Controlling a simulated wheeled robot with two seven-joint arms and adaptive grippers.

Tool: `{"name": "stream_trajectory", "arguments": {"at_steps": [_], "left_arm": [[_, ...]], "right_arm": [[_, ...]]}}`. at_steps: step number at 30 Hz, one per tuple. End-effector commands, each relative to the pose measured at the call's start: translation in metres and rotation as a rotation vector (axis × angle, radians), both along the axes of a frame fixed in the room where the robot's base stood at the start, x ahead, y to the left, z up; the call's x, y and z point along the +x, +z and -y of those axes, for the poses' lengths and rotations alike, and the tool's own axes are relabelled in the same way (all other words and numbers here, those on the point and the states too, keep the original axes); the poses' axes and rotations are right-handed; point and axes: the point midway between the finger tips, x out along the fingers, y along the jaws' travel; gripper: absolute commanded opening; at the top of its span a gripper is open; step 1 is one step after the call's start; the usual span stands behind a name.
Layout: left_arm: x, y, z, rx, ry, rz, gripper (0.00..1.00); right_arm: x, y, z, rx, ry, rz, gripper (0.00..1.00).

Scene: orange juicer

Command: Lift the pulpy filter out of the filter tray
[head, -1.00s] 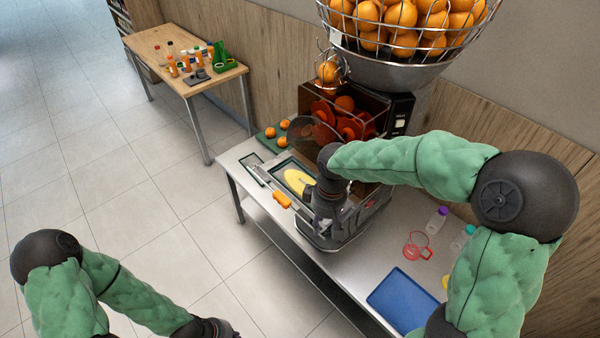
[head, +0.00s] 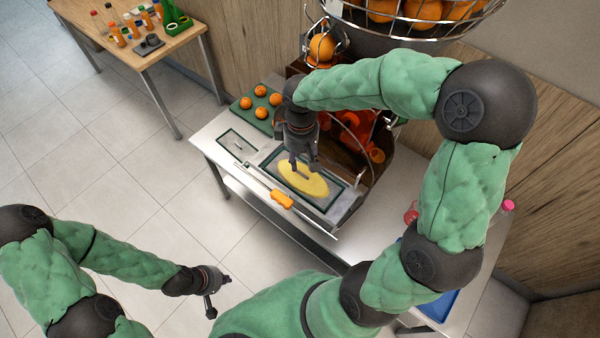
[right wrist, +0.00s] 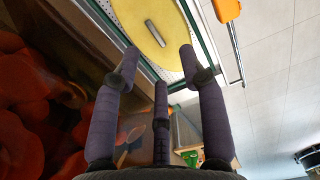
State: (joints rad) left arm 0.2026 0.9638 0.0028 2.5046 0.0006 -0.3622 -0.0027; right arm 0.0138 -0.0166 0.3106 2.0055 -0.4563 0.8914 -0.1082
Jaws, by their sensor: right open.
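The pulpy filter (head: 316,187) is a yellow oval with a grey bar handle, lying in the filter tray (head: 336,208) at the front of the juicer. It also shows in the right wrist view (right wrist: 140,22), with its handle (right wrist: 155,33) exposed. My right gripper (head: 303,168) is above the filter, pointing down. Its fingers (right wrist: 157,70) are spread and empty, apart from the handle in the right wrist view. My left gripper (head: 210,298) hangs over the floor, far from the table; its finger opening is too small to tell.
Red juicer parts (head: 352,130) stand close to my right gripper. A blue tray (head: 440,305) is partly hidden by my arm.

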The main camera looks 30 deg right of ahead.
Motion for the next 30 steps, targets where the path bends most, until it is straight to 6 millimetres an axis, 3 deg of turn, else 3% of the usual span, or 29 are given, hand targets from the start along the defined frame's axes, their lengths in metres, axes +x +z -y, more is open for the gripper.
{"name": "stream_trajectory", "arguments": {"at_steps": [3,11,21,30], "left_arm": [[0.000,-0.002,0.000,0.000,0.000,0.001,0.00],[0.001,-0.002,0.000,0.000,0.001,0.002,0.00],[0.001,-0.003,0.000,0.000,0.001,0.002,0.00],[0.001,-0.003,0.000,0.000,0.001,0.002,0.00]], "right_arm": [[0.000,-0.018,0.001,-0.001,0.000,-0.003,0.42],[0.000,-0.035,0.002,0.000,-0.001,-0.001,0.42],[-0.001,-0.077,0.009,0.001,-0.001,-0.001,0.42],[-0.001,-0.080,0.009,0.000,0.000,0.001,0.42]]}}
